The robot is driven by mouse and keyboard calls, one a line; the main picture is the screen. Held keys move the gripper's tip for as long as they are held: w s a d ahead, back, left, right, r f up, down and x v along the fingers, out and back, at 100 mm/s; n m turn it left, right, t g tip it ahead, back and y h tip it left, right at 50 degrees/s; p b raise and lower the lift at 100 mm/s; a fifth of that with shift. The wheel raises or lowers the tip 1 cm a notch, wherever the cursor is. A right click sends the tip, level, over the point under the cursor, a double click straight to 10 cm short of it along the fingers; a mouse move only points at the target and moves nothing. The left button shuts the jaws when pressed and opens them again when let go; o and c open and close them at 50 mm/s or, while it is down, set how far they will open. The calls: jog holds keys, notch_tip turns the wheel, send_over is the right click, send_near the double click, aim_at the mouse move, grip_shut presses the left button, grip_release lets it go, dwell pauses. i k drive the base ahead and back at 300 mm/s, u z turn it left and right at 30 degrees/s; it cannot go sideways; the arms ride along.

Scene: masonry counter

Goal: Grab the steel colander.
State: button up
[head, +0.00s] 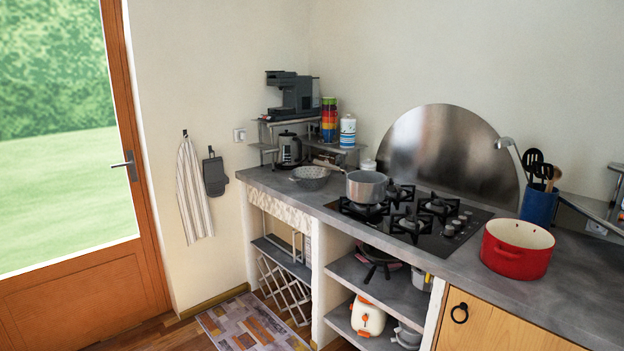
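The steel colander (311,177) is a shallow grey bowl with a perforated wall. It stands on the grey counter at its left part, near the front edge. A steel saucepan (366,187) stands just to its right on the gas hob, and its handle reaches toward the colander. A kettle (289,149) is behind the colander on the left. My gripper is not in view.
The gas hob (409,222) fills the middle of the counter (570,285). A red pot (517,249) stands right of it. A patterned rug (252,324) lies on the floor before the counter.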

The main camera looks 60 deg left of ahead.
aim_at(311, 179)
jog(key=u, duration=0.65)
jog(key=i, duration=0.95)
jog(key=u, duration=1)
